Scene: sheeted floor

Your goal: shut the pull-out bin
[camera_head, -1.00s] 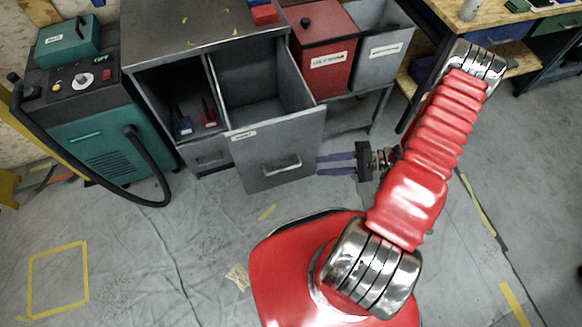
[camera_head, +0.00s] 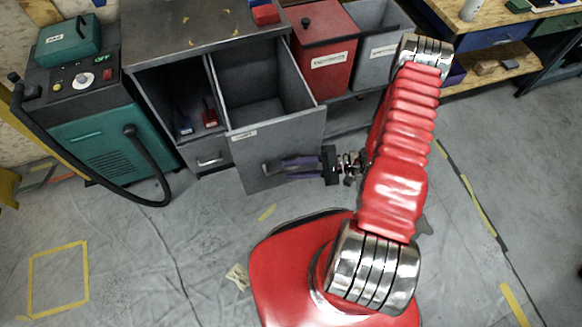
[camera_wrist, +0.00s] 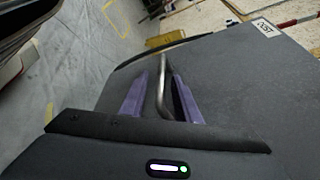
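The pull-out bin (camera_head: 252,178) is a grey box pulled out from the grey cabinet, its top open and its inside empty where I can see it. Its front panel carries a small white label and a bar handle, which shows in the wrist view (camera_wrist: 161,95). My gripper (camera_head: 268,168) is in front of that panel at the handle. In the wrist view its two purple fingers (camera_wrist: 155,85) stand apart, one on each side of the handle bar. I cannot tell whether either finger touches the bar.
A cabinet compartment (camera_head: 190,118) left of the bin holds small blue and red items. A red bin (camera_head: 325,65) and a grey bin (camera_head: 375,60) stand to the right. A teal machine (camera_head: 95,140) with a black hose is at left.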

